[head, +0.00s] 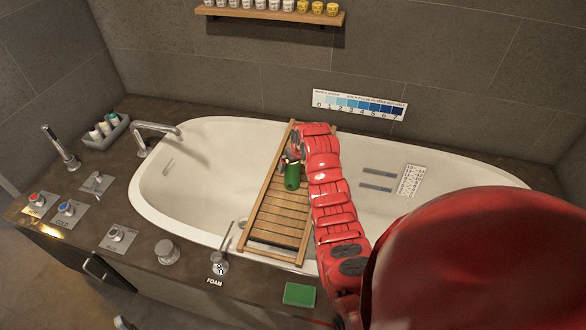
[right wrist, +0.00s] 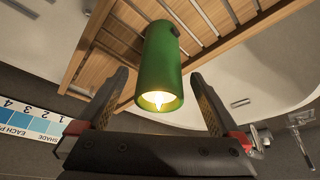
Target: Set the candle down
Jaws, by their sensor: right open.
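The green candle (head: 292,176) is a cylinder on the slatted wooden tray (head: 272,222) that lies across the bathtub. It also shows in the right wrist view (right wrist: 160,62), with a lit flame in its open top. It looks upright, its base against the slats. My right gripper (head: 289,160) is at the candle. In the right wrist view its two fingers (right wrist: 160,78) are spread, one on each side of the candle, with gaps between. My red right arm hides part of the tray's right side. My left gripper is not in view.
The white bathtub (head: 190,150) surrounds the tray. A green block (head: 299,294) lies on the front ledge, right of the foam knob (head: 219,264). A caddy of bottles (head: 105,132) and a faucet (head: 158,130) stand at the left. A numbered shade strip (head: 360,105) is on the wall.

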